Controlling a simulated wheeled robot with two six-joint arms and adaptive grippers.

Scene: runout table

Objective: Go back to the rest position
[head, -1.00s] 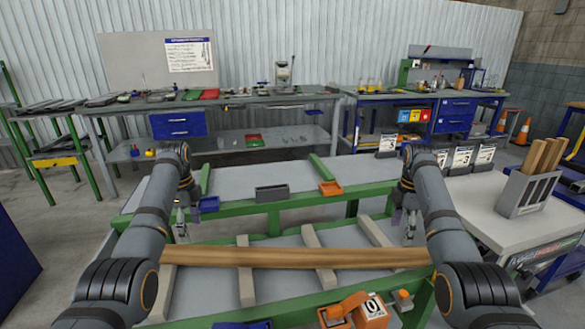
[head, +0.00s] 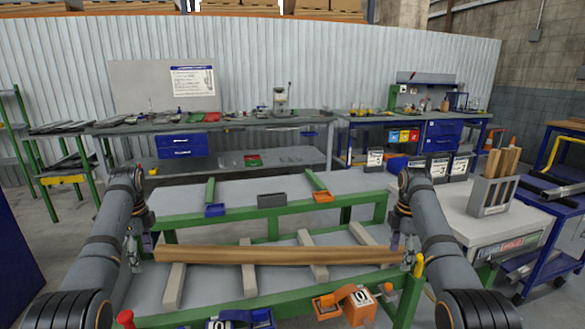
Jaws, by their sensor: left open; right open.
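My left gripper (head: 135,260) hangs open and empty just beyond the left end of the long wooden board (head: 280,255). My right gripper (head: 408,258) hangs open close to the board's right end; I cannot tell whether it touches the board. The board lies across several grey crossbars (head: 247,280) on the green-framed runout table (head: 290,307).
Blue (head: 215,210), grey (head: 271,200) and orange (head: 323,197) bins sit along the far rail. An orange box (head: 358,306) is at the near edge. A white cart (head: 470,222) with wood strips stands right. Workbenches line the back wall.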

